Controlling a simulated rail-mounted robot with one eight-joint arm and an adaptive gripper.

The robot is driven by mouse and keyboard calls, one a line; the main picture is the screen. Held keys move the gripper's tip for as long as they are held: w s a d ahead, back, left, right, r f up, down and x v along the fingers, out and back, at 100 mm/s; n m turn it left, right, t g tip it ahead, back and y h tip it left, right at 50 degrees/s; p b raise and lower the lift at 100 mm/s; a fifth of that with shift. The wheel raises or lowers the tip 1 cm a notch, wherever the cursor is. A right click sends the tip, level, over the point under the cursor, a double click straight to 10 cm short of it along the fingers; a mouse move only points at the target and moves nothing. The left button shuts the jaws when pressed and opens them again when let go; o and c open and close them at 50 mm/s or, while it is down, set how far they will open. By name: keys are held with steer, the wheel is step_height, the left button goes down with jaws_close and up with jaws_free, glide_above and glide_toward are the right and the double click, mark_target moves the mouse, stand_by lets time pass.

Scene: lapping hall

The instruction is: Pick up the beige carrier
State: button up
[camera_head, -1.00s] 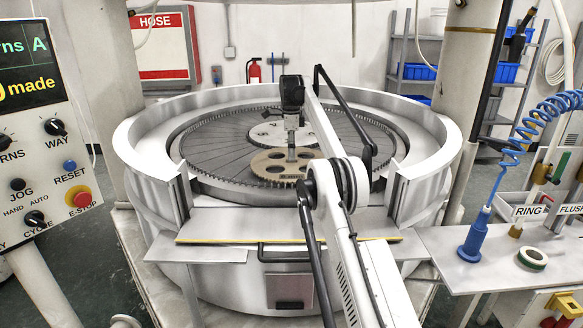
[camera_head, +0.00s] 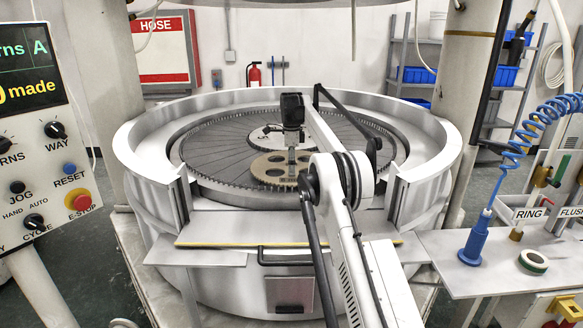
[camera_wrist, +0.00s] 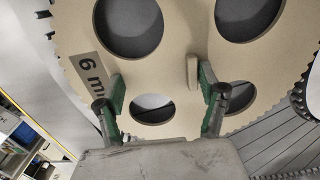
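The beige carrier (camera_head: 258,168) is a flat toothed disc with large round holes, lying at the front of the machine's round plate. It fills much of the wrist view (camera_wrist: 178,62), with a label reading "6 m…" at its left. My gripper (camera_head: 291,158) is over the carrier, pointing down. In the wrist view my gripper (camera_wrist: 160,78) is open, its two green-padded fingers apart over the carrier. A small beige upright piece (camera_wrist: 194,72) stands between them, closer to the right finger. I cannot tell whether the fingertips touch the carrier.
The plate (camera_head: 210,150) sits inside a high pale ring wall (camera_head: 135,150), open at the front. A control panel (camera_head: 40,140) stands left. A side shelf (camera_head: 490,270) at right holds a blue nozzle (camera_head: 474,245) and a tape roll (camera_head: 533,261).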

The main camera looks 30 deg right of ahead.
jaws_close()
steer(key=shift+r, duration=0.1)
stand_by(0.6)
